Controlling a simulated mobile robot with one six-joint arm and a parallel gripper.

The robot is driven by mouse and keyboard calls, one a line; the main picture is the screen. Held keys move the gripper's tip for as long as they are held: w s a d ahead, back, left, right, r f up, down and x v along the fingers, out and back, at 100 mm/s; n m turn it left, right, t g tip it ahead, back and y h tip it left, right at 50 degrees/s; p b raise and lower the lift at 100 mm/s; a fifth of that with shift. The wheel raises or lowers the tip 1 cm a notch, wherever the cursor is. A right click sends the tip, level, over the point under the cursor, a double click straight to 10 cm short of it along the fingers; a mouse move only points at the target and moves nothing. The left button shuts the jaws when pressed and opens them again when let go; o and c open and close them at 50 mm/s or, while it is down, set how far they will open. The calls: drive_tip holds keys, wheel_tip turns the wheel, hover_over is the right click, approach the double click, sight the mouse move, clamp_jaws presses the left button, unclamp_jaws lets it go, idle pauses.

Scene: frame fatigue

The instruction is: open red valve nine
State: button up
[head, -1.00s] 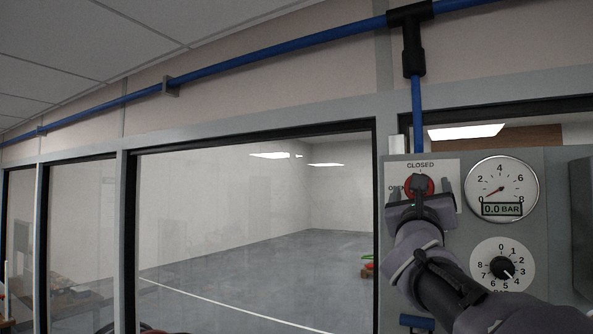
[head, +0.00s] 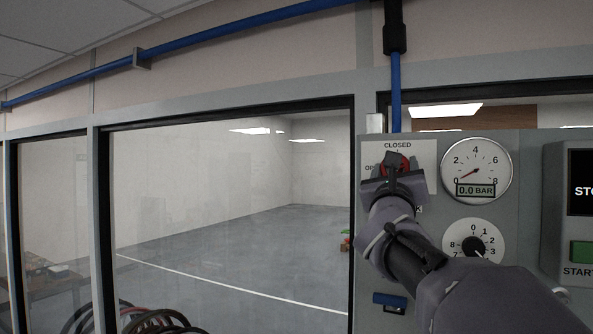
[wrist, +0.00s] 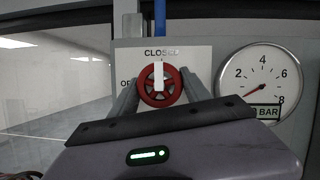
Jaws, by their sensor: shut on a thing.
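The red valve (wrist: 162,96) is a round, spoked handwheel on a grey panel. Its white bar (wrist: 159,76) points upright at the CLOSED label, and the partly covered OPEN label lies to its left. My gripper (wrist: 160,84) is shut on the wheel, with one finger on each side of the rim. In the head view, the valve (head: 406,163) is partly hidden by my gripper (head: 392,172). No number nine is readable on the valve.
A pressure gauge (head: 476,170) reading 0.0 BAR is right of the valve. A numbered dial (head: 473,241) sits below it. A green START button (head: 581,252) is far right. A blue pipe (head: 396,95) comes down above the panel. Glass windows (head: 230,215) fill the left.

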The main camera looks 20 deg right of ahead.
drive_tip(key=shift+f+n+t+y+b, duration=0.15)
drive_tip(key=shift+n+t+y+b, duration=0.15)
drive_tip(key=shift+n+b, duration=0.25)
drive_tip(key=n+y+b, duration=0.1)
drive_tip(key=n+b, duration=0.2)
drive_tip(key=shift+t, duration=0.3)
drive_tip(key=n+y+b, duration=0.2)
drive_tip(key=n, duration=0.1)
drive_tip(key=shift+n+t, duration=0.25)
drive_tip(key=shift+t, duration=0.05)
drive_tip(key=n+y, duration=0.1)
drive_tip(key=n, duration=0.2)
drive_tip(key=shift+y, duration=0.3)
drive_tip(key=n, duration=0.2)
drive_tip(key=n+y+p, duration=0.1)
drive_tip(key=n, duration=0.1)
drive_tip(key=n+y+p, duration=0.1)
drive_tip(key=n, duration=0.1)
drive_tip(key=shift+r+g, duration=0.4)
drive_tip(key=n+g+p, duration=0.1)
drive_tip(key=n+p, duration=0.2)
drive_tip(key=shift+y, duration=0.3)
drive_tip(key=shift+f+n+p, duration=0.1)
drive_tip(key=shift+n+p, duration=0.35)
drive_tip(key=shift+n, duration=0.15)
drive_tip(key=shift+g, duration=0.3)
